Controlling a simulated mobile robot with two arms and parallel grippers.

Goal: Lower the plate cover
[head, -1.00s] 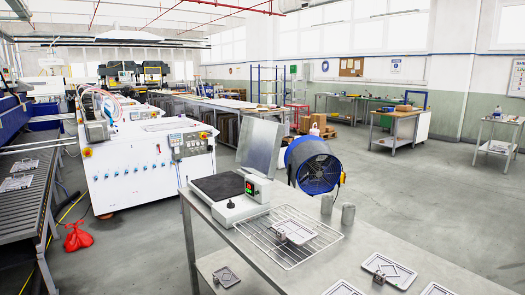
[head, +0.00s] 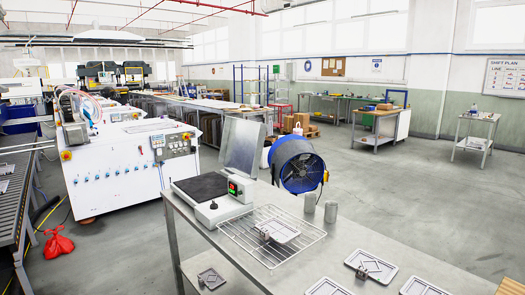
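A hot-plate device with a dark square top (head: 200,188) and a small green and red display (head: 236,188) stands at the left end of the metal bench. Its plate cover (head: 240,143), a clear grey sheet, stands raised and nearly upright behind the dark plate. The dark plate is bare. Neither of my grippers shows in the head view.
A red bag (head: 58,243) lies on the floor at left. Open floor lies to the right.

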